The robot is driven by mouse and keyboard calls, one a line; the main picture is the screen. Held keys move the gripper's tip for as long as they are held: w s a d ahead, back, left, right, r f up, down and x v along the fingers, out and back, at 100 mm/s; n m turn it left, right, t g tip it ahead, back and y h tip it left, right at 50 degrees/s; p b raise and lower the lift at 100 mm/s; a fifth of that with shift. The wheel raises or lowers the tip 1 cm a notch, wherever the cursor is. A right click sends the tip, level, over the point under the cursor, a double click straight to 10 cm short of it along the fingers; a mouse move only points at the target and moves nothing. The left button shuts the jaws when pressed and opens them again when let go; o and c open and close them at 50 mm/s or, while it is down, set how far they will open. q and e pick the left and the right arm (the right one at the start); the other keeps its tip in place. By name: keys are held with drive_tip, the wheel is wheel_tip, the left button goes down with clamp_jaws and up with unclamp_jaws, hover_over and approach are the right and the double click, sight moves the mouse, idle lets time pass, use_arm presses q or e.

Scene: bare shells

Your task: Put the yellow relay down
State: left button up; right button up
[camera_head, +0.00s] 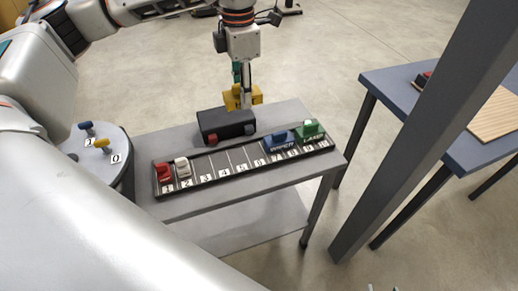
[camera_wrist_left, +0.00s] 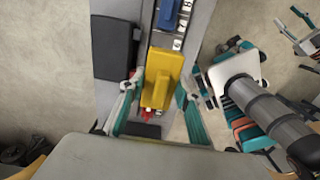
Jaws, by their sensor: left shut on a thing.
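A numbered rail (camera_head: 232,172) runs along the table. A red relay (camera_head: 164,173) and a white relay (camera_head: 182,167) stand at its left end, a blue relay (camera_head: 279,140) and a green relay (camera_head: 310,129) at its right. Its middle slots look empty.
A black box (camera_head: 226,122) with red parts stands behind the rail. A round stand (camera_head: 108,150) with blue and yellow knobs is at the left. A dark post (camera_head: 410,130) rises at the right, before another table (camera_head: 398,91) with a wooden board (camera_head: 494,116).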

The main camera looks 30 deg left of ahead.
use_arm(q)
hover_over(246, 154)
wheel_tip(246, 154, down, 15)
drive_tip(key=shift+f, duration=2.45)
drive_tip(key=o, duration=1.2)
drive_tip(key=shift+f+b, duration=0.15)
drive_tip(key=shift+b, duration=0.15)
wheel_tip(246, 154, up, 12)
drive_tip(key=shift+r, duration=0.2)
